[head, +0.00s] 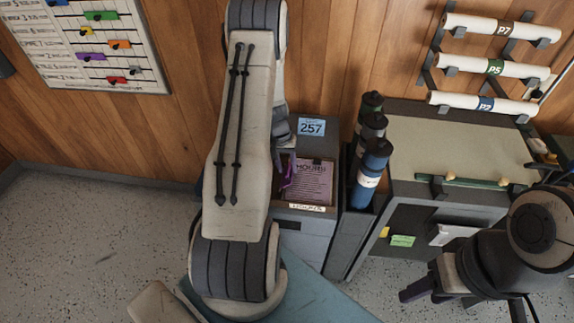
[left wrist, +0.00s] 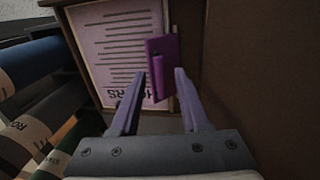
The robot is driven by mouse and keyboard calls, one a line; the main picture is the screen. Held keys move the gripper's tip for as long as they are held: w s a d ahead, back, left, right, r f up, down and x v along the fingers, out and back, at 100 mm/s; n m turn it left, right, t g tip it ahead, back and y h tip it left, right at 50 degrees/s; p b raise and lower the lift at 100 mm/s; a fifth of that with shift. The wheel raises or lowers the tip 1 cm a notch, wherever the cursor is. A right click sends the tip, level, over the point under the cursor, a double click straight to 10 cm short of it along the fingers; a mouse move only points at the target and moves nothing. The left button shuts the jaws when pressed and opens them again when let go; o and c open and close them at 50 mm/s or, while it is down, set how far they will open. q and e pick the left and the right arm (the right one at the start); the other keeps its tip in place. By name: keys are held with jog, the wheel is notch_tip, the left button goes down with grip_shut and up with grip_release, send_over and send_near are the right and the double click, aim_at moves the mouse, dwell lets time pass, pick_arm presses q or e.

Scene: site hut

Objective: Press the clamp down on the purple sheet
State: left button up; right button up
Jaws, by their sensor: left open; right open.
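The pale purple sheet (head: 310,180) lies in a recess of the grey cabinet, above a small paper label. In the left wrist view the sheet (left wrist: 115,45) shows upside down with printed lines. The bright purple clamp (head: 287,173) is at the sheet's left edge; in the left wrist view the clamp (left wrist: 161,60) appears raised, but I cannot tell whether it touches the sheet. My left gripper (left wrist: 160,76) is open, its fingers on either side of the clamp; in the head view my arm mostly hides it. My right gripper (head: 432,288) is open and empty at the lower right.
A grey-green worktop (head: 435,145) is further right, below rolled papers (head: 495,66) on a rack. A whiteboard (head: 85,45) hangs at left. The floor at left is clear.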

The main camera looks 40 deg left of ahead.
pick_arm(q)
grip_shut()
